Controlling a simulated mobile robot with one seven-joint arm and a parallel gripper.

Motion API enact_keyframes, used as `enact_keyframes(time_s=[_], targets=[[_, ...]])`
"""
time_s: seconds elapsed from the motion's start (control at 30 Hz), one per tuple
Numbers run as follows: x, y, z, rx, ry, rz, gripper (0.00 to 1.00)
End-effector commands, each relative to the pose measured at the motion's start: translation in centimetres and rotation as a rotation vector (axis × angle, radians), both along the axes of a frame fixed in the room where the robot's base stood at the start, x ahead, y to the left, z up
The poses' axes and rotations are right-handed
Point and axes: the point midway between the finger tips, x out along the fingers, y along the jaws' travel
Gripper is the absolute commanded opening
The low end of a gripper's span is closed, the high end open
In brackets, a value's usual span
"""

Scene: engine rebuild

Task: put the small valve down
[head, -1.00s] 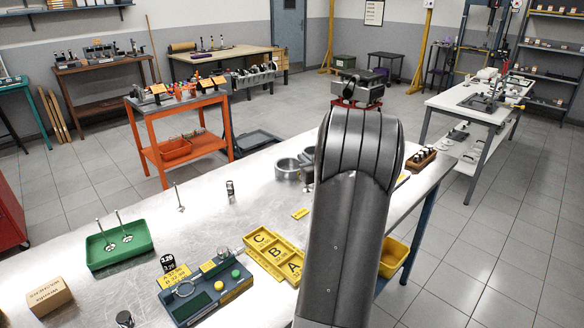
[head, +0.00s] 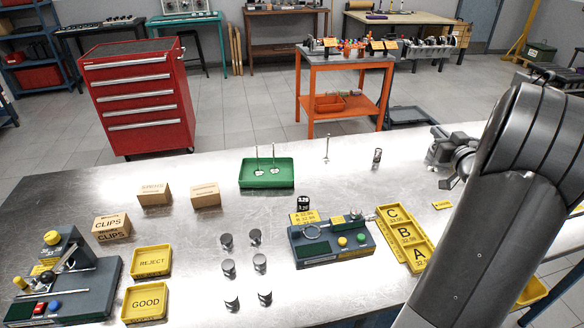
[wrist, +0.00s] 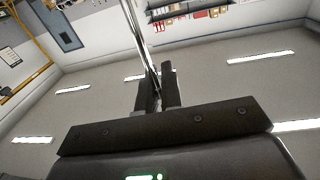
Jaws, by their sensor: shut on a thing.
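My gripper (wrist: 157,88) is shut on a thin bright metal stem, the small valve (wrist: 138,38), which rises at a slant from between the fingers in the wrist view. Its far end runs out of the picture, so its head cannot be made out. In the head view my arm fills the right side, and I cannot make out the gripper or the held valve. Two valves stand stem up in the green tray (head: 267,183) on the metal bench. Another valve (head: 327,149) stands alone on the bench, right of the tray.
A gauge block (head: 332,240) and yellow A-B-C tray (head: 388,209) lie in front. Several metal cylinders (head: 228,267), yellow REJECT (head: 151,261) and GOOD (head: 145,302) trays and cardboard boxes (head: 154,193) occupy the left. Bare bench lies around the lone valve.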

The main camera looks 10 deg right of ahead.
Motion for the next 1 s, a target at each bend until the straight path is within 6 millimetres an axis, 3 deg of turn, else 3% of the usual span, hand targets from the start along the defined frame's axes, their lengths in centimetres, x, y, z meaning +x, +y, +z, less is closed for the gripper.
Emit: enact_keyframes(time_s=[0.03,0.1,0.3,0.6,0.8,1.0], targets=[[1.7,2.4,0.1,0.000,0.000,0.042,0.00],[3.6,5.4,0.1,0.000,0.000,0.092,0.00],[8.0,14.2,0.3,0.001,-0.001,0.232,0.00],[11.8,27.8,0.4,0.001,0.000,0.434,0.00],[12.6,33.8,0.5,0.001,0.000,0.521,0.00],[12.9,36.6,0.2,0.002,0.001,0.555,0.00]])
